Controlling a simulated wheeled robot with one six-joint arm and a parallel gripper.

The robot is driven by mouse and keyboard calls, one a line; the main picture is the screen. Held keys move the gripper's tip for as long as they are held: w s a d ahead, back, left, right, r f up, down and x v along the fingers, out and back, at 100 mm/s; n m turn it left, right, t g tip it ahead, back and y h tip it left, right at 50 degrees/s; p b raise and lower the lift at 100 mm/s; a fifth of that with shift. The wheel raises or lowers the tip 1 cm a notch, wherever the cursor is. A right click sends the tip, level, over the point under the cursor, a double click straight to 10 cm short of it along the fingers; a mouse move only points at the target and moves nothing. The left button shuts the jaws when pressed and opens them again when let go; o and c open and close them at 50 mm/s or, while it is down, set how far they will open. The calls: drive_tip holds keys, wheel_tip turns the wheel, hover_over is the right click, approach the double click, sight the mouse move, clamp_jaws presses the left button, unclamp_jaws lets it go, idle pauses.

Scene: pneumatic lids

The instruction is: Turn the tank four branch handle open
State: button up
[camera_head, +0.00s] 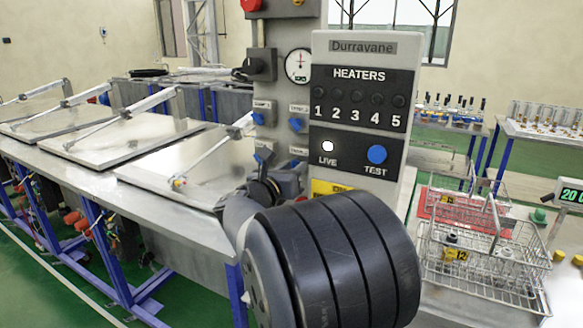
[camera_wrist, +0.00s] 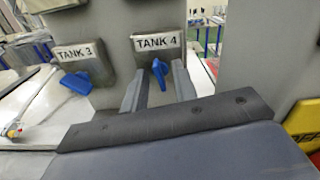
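The blue tank four handle (camera_wrist: 160,72) hangs nearly straight down from a grey box labelled TANK 4 (camera_wrist: 158,43) in the wrist view. My gripper (camera_wrist: 159,82) is open, with one grey finger on each side of the handle. A gap shows between the handle and the fingers, so I see no grip on it. In the head view my gripper (camera_head: 284,182) is at the lower part of the grey panel, and my dark arm hides much of that area. The handle cannot be made out clearly there.
The blue tank three handle (camera_wrist: 77,82) is close on the left, turned sideways. The heaters box (camera_head: 360,100) stands right of the valve panel. Lidded tanks (camera_head: 190,165) line the left. A wire basket (camera_head: 480,275) is at the right.

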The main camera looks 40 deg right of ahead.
drive_tip(key=shift+c, duration=0.6)
clamp_jaws()
drive_tip(key=shift+n, duration=0.3)
drive_tip(key=shift+n+b, duration=0.45)
drive_tip(key=shift+n, duration=2.65)
drive_tip(key=shift+o, duration=0.6)
unclamp_jaws()
